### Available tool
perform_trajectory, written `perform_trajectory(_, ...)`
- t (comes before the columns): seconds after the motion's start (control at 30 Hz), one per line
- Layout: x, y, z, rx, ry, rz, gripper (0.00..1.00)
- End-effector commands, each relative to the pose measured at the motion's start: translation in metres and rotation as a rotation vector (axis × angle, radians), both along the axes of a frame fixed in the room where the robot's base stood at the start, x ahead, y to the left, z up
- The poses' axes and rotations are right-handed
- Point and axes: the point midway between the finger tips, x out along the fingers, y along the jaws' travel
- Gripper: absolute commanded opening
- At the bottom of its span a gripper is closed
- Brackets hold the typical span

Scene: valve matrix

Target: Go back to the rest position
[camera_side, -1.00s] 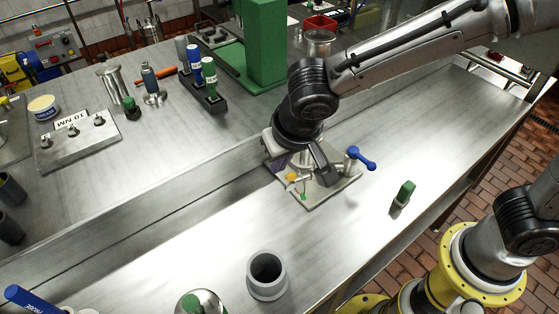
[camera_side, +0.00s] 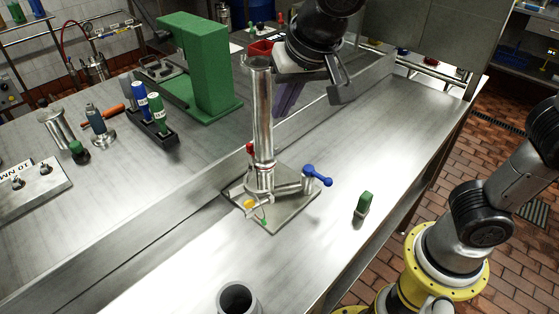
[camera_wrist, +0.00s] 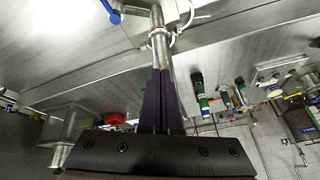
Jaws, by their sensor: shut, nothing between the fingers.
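My gripper (camera_side: 284,110) is raised beside the upper part of a tall steel pipe (camera_side: 262,125), to its right in the side view, with dark purple fingers pointing down. In the wrist view the two fingers (camera_wrist: 160,72) lie close together, shut and empty. The pipe stands upright on the valve assembly's flat metal base plate (camera_side: 290,213). The valve has a blue handle (camera_side: 317,176) on its right, a red part (camera_side: 250,148) behind the pipe and a yellow part (camera_side: 249,204) in front. Whether the gripper touches the pipe cannot be told; part of one finger is hidden.
A green press-like stand (camera_side: 210,75) and a rack of bottles (camera_side: 153,125) stand behind the valve. A small green-topped piece (camera_side: 363,205) stands on the bench to the right, and a grey cup (camera_side: 236,298) in front. The bench right of the valve is mostly clear.

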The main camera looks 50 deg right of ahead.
Motion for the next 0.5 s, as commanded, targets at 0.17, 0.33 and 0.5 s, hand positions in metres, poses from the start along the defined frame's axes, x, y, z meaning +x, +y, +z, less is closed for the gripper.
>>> perform_trajectory(0.17, -0.052, -0.099, 0.014, 0.041, -0.044, -0.097, 0.00)
perform_trajectory(0.33, -0.116, -0.143, -0.005, 0.017, -0.070, -0.034, 0.00)
perform_trajectory(0.5, -0.157, -0.148, -0.036, -0.036, -0.070, 0.128, 0.00)
